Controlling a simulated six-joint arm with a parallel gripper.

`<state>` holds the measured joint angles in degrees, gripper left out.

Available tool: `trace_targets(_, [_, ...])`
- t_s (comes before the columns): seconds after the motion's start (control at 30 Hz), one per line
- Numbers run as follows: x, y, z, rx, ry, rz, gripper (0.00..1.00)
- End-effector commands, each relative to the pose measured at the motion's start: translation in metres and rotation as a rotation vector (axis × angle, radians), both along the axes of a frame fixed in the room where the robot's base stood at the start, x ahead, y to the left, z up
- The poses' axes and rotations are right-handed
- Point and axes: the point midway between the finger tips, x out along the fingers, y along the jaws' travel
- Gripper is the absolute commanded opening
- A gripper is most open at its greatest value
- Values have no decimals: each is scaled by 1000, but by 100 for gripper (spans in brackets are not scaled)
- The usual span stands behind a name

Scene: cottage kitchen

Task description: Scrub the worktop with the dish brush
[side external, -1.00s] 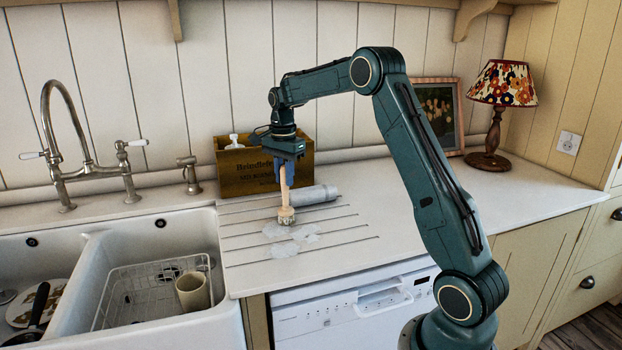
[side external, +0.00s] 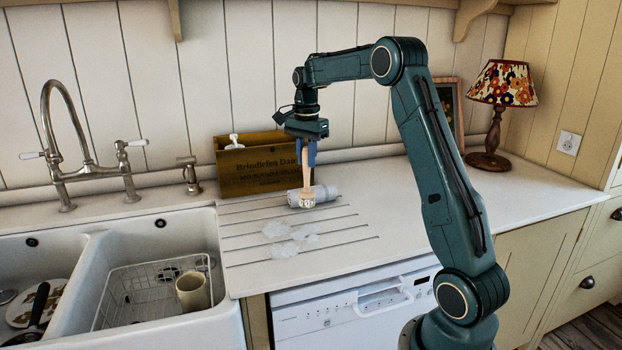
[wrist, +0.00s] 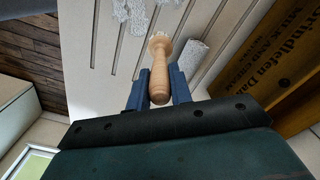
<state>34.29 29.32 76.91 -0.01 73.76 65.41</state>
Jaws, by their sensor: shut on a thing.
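The dish brush (side external: 309,178) has a pale wooden handle and a round head. My gripper (side external: 307,155) is shut on its handle and holds it head down. The wrist view also shows the brush handle (wrist: 159,86) between my fingers (wrist: 160,88). The brush head (side external: 303,199) is in front of the grey cylinder in the side view; I cannot tell whether it touches the worktop. The white worktop (side external: 375,193) has drain grooves. Several whitish patches (side external: 276,229) lie on it, in front of the brush; some show at the top of the wrist view (wrist: 137,14).
A grey cylinder (side external: 327,193) lies close beside the brush; the wrist view shows it (wrist: 187,61) to the right. A wooden box (side external: 250,180) stands behind. The double sink (side external: 185,232) is at left. A lamp (side external: 490,140) stands at right.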

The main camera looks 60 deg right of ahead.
Motion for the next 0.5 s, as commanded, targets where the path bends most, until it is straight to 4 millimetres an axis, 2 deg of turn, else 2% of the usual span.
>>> trace_targets(0.3, [0,0,31,-1,-2,0,0])
trace_targets(0.5, [0,1,36,0,0,0,0])
